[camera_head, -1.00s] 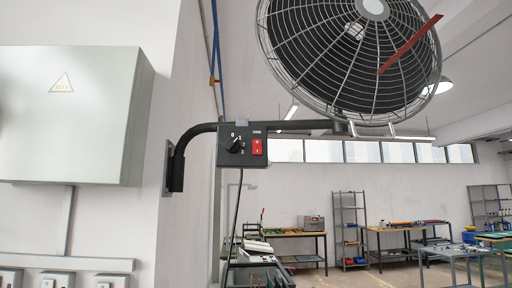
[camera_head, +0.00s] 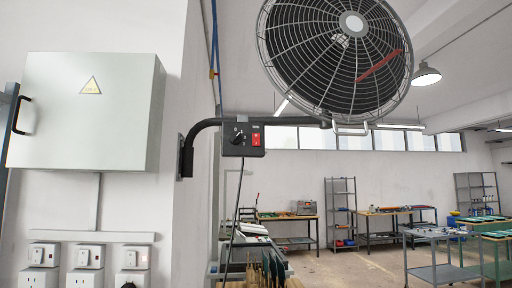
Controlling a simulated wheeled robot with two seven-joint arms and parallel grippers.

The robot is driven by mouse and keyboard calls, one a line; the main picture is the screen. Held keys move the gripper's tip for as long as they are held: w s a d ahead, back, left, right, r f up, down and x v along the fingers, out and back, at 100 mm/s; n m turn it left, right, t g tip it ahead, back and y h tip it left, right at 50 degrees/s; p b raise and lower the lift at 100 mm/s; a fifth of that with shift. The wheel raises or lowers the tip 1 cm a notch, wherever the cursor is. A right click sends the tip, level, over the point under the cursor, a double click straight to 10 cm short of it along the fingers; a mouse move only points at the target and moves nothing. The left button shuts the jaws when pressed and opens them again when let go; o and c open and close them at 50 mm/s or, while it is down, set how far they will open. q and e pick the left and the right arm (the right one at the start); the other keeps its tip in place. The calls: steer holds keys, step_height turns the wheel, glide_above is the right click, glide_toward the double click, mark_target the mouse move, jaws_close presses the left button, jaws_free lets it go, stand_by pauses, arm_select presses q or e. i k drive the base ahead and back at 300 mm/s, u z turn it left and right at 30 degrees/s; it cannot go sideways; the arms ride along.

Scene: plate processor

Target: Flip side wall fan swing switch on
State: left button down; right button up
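The wall fan (camera_head: 334,62) has a round wire cage and hangs at the upper right on a dark bent arm from the wall. Its black control box (camera_head: 243,150) sits on that arm near the picture's middle. The box carries a dark rotary knob (camera_head: 238,138) with number marks on its left. A small red rocker switch (camera_head: 256,140) is on its right. Which way the rocker is tipped is too small to tell. Neither of my grippers shows in the head view.
A pale electrical cabinet (camera_head: 84,122) with a warning triangle hangs on the left wall. Several sockets (camera_head: 86,258) are below it. A dark handle (camera_head: 19,115) shows at the left edge. Workbenches (camera_head: 400,215) and a shelf unit (camera_head: 341,212) stand behind, with open floor between.

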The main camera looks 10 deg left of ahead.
mark_target(255, 137)
steer(key=k, duration=0.9)
steer(key=z, duration=0.4)
steer(key=i, duration=0.5)
steer(key=z, duration=0.75)
steer(key=i, duration=0.9)
steer(key=u, duration=0.4)
steer(key=i, duration=0.65)
steer(key=u, duration=0.55)
